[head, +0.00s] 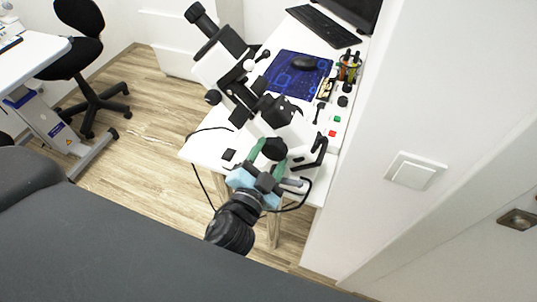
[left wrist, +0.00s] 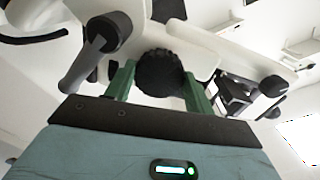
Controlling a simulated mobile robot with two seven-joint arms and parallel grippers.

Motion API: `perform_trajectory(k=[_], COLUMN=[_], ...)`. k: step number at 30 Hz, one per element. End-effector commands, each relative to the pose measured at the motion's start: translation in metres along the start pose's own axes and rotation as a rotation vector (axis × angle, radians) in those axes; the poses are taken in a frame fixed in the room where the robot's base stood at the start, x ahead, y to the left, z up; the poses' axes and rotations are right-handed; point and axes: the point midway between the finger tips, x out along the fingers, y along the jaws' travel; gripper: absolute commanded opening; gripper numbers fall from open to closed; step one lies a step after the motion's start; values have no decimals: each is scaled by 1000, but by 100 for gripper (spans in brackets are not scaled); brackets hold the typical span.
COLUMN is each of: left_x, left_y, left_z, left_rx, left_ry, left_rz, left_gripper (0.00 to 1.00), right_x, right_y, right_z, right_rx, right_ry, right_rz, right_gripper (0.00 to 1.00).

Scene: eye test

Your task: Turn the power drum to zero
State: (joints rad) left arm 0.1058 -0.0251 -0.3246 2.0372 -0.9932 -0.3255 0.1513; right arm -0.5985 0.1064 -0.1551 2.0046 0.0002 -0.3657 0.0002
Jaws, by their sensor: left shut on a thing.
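A white and black microscope (head: 229,68) stands on a white table (head: 199,147). A black ribbed drum (head: 274,149) sits low on its side; I take this to be the power drum. My left gripper (head: 263,153) has its green fingers on either side of this drum and is shut on it. In the left wrist view the drum (left wrist: 160,73) fills the gap between the two green fingers of my left gripper (left wrist: 158,82). I cannot read any mark or scale on the drum. My right gripper is not in view.
A blue mat (head: 285,78) with a black mouse (head: 304,63) and a keyboard (head: 324,26) lie farther back. A black cable (head: 196,173) hangs off the table's left edge. A white wall with a switch (head: 414,172) stands close on the right. A black chair (head: 82,57) is at left.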

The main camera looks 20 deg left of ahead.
Motion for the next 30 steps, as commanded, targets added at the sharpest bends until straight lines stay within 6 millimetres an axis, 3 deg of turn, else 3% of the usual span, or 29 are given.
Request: perform_trajectory(k=[12,30], left_x=[1,1], left_y=[-2,-2], left_z=[-2,-2], left_rx=[228,275], left_ry=[3,3], left_rz=[-3,-3], left_gripper=[31,31], right_x=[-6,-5], right_y=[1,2], right_z=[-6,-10], right_rx=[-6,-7], right_ry=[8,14], right_rz=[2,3], right_gripper=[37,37])
